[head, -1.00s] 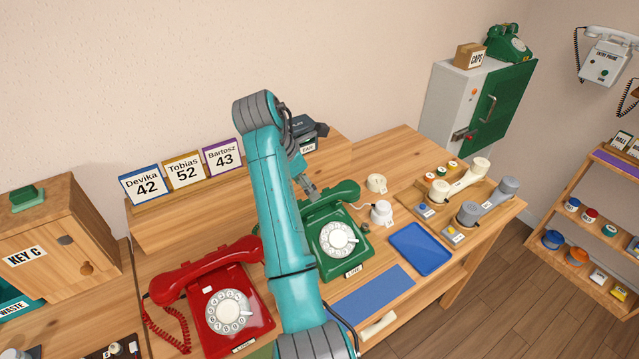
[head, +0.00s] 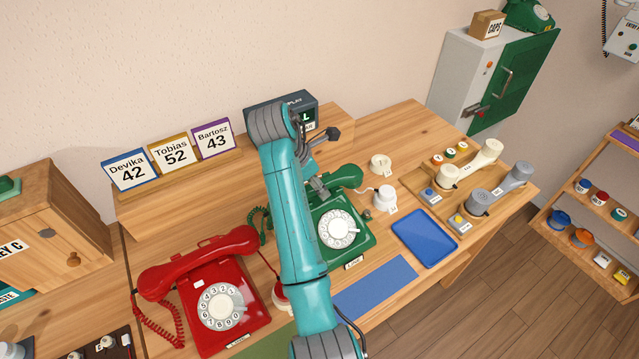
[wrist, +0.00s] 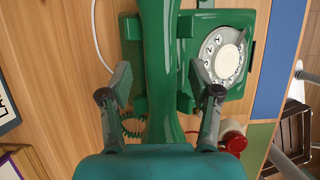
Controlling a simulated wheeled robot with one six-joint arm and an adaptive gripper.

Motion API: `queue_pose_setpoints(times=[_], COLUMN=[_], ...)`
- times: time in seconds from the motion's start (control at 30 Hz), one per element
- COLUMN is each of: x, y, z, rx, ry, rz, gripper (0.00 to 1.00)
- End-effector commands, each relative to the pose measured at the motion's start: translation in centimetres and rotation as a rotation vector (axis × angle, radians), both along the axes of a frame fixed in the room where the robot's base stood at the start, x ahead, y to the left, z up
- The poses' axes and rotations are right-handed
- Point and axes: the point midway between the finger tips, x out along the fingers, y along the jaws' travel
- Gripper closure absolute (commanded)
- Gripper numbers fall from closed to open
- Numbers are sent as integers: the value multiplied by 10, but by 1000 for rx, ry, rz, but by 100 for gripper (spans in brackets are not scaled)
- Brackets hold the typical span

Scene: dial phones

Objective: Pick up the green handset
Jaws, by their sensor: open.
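The green handset (head: 346,177) rests across the top of the green dial phone (head: 345,220) on the desk; my arm hides its left part in the head view. In the wrist view the handset (wrist: 158,75) runs lengthwise between my open fingers, with the phone's white dial (wrist: 226,60) to the right. My gripper (wrist: 160,88) is open, one finger on each side of the handset's grip. No finger visibly presses on it. In the head view my gripper (head: 318,187) is right at the handset, partly hidden by my arm.
A red phone (head: 215,295) stands left of my arm. A small red-and-white button (head: 281,294) is between the phones. A blue tray (head: 424,238), a white knob (head: 384,198) and other handsets (head: 497,190) lie to the right. Name cards (head: 170,152) stand behind.

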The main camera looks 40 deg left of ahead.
Motion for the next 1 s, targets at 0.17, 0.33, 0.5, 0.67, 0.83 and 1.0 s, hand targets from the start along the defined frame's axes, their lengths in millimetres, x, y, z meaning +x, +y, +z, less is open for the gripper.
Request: queue_pose_setpoints(times=[0.17,0.33,0.5,0.67,0.83,1.0], x=[-2,-2,-2,-2,-2,-1], y=[-5,-5,-5,-5,-5,-4], z=[-14,-15,-14,-14,-14,-10], rx=[1,1,0,0,1,2], ry=[0,0,0,0,-1,-2], rz=[4,5,4,4,4,3], gripper=[38,38,62,100,100,100])
